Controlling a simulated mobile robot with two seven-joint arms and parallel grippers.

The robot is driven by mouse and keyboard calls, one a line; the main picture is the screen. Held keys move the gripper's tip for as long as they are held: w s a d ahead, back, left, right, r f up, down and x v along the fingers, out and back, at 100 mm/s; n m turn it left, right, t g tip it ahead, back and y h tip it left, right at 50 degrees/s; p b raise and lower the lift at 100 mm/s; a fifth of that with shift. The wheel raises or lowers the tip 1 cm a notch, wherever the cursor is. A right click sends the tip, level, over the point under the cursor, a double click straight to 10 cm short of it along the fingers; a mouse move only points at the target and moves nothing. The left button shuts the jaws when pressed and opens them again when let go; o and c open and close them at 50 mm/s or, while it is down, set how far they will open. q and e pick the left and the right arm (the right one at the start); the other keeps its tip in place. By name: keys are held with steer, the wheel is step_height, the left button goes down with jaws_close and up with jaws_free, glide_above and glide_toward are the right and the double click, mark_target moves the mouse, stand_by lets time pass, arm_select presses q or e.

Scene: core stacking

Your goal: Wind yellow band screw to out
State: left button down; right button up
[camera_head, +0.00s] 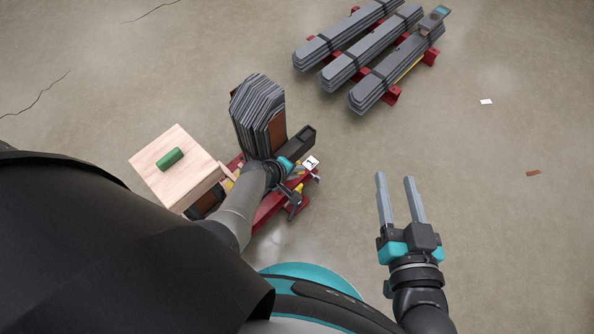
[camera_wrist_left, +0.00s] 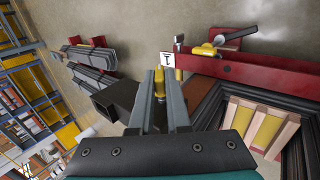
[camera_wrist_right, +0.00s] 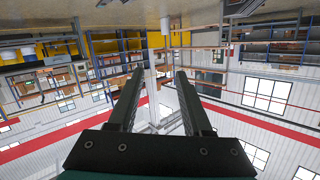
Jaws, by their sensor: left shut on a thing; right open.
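My left gripper (camera_head: 297,168) is at the red stand, beside the stacked grey sheets. In the left wrist view its fingers (camera_wrist_left: 158,78) are shut on a small yellow piece (camera_wrist_left: 159,88), seen between them. Another yellow screw part (camera_wrist_left: 205,49) with a dark handle bar sits on the red beam (camera_wrist_left: 250,71), to the right of the fingers. A yellow part also shows below the left gripper in the head view (camera_head: 298,188). I cannot tell which yellow part is the band screw. My right gripper (camera_head: 396,190) is open and empty above bare floor, far from the stand.
The grey sheet stack (camera_head: 258,112) stands behind the left gripper, with a dark box-shaped beam (camera_head: 301,141) beside it. A white marked card (camera_head: 311,162) is at the stand's end. A wooden block (camera_head: 193,148) carries a green cylinder (camera_head: 170,159). Grey bundles (camera_head: 345,40) lie farther back.

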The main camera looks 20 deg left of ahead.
arm_select(q)
steer(key=shift+t+b, duration=0.3)
steer(key=shift+b, duration=0.05)
arm_select(e)
steer(key=shift+s+a+r+t, duration=0.35)
steer(key=shift+s+r+t, duration=0.15)
steer(key=shift+t, duration=0.4)
arm_select(q)
steer(key=c, duration=0.9)
jaws_free()
arm_select(e)
steer(key=shift+w, duration=0.1)
